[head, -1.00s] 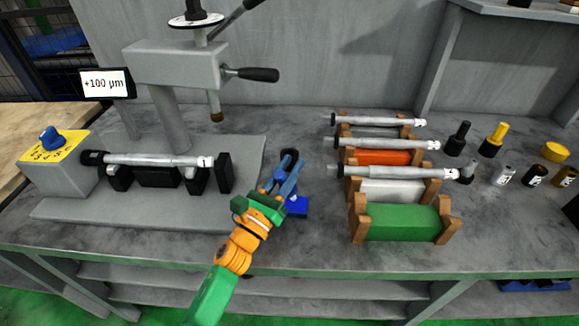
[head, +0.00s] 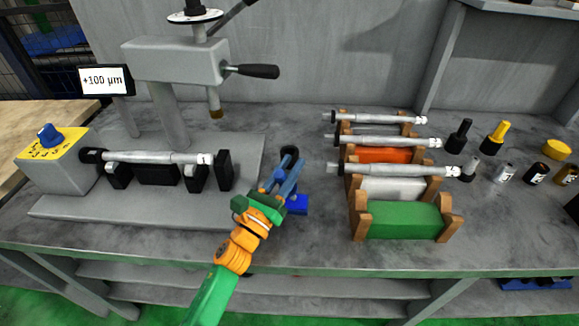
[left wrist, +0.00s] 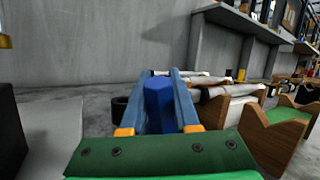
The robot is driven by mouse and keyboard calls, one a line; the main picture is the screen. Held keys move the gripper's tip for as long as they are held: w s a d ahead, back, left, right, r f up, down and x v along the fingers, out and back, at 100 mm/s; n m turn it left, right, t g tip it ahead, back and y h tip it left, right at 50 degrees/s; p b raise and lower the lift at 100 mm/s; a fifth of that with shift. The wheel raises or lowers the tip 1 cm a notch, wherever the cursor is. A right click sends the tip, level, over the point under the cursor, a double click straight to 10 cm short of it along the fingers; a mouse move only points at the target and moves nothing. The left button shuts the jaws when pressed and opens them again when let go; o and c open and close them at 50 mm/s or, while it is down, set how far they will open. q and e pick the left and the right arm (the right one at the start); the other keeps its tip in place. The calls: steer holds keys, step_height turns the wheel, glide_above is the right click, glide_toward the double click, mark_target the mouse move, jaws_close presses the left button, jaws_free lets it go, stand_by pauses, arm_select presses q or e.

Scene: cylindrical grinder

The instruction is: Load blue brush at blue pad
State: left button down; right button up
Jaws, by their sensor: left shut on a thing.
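My left gripper (head: 283,178) reaches in over the bench between the machine and the rack of rollers. Its blue fingers are shut on a blue piece, which I take for the blue brush (left wrist: 158,104); it stands upright between the fingers in the left wrist view. Its lower end is hidden by the gripper. A small blue block (head: 297,205) shows just right of the gripper, partly covered; I cannot tell whether it is the blue pad. A dark round piece (head: 290,152) is just beyond the fingertips, and a dark short cylinder (left wrist: 118,108) shows left of them in the wrist view.
The machine with a clamped shaft (head: 160,158) stands at left. Wooden cradles with rollers and a green block (head: 402,221) stand close at right. A black brush (head: 459,136), a yellow brush (head: 494,137), a yellow round piece (head: 556,150) and several small bottles stand farther right.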

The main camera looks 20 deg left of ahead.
arm_select(q)
steer(key=shift+f+b, duration=0.5)
steer(key=shift+b, duration=0.05)
stand_by(1.2)
step_height(320, 180, up, 7)
steer(key=p, duration=0.6)
stand_by(0.5)
